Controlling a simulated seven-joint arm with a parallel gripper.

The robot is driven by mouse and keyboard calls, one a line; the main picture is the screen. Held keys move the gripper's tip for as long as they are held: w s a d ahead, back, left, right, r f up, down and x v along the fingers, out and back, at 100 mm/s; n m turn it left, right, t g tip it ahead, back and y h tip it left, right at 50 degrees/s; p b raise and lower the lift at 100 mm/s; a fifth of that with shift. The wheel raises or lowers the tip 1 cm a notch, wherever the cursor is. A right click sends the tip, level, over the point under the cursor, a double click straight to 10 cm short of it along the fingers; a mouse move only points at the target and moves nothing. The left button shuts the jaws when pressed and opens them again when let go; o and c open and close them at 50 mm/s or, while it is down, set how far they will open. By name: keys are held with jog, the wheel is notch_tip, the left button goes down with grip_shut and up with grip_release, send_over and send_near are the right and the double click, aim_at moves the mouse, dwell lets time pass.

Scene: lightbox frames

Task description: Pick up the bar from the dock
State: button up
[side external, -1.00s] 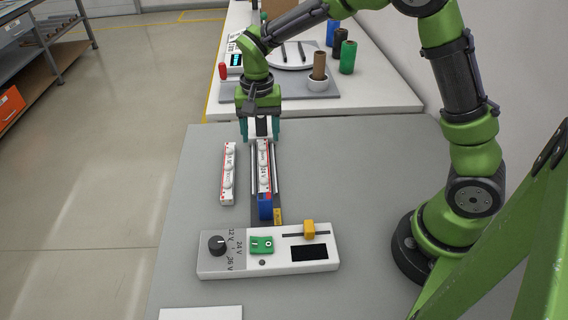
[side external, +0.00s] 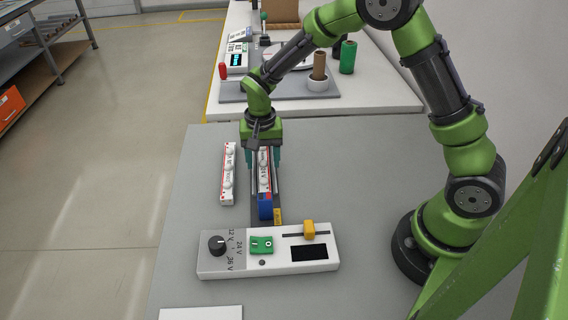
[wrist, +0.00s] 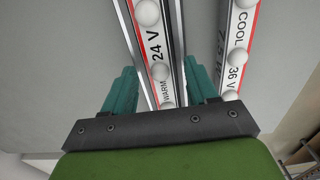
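The bar in the dock (side external: 264,182) is white with red edging and round white domes. In the wrist view this bar (wrist: 158,45) reads "24 V" and "WARM". It lies in the dock's metal rails (wrist: 129,28), with a blue block (side external: 265,207) at its near end. My gripper (side external: 262,160) is low over the far part of the bar, its teal fingers on either side. In the wrist view my gripper (wrist: 160,72) is open, with small gaps showing between fingers and bar. My gripper body hides the bar's far end.
A second bar (side external: 228,175), marked "36 V" and "COOL" in the wrist view (wrist: 237,48), lies close to the left in the side view. A white control box (side external: 210,264) with a knob, green switch and yellow slider stands in front. Grey table is clear to the right.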

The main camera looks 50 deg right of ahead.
grip_shut()
jog(key=shift+r, duration=0.15)
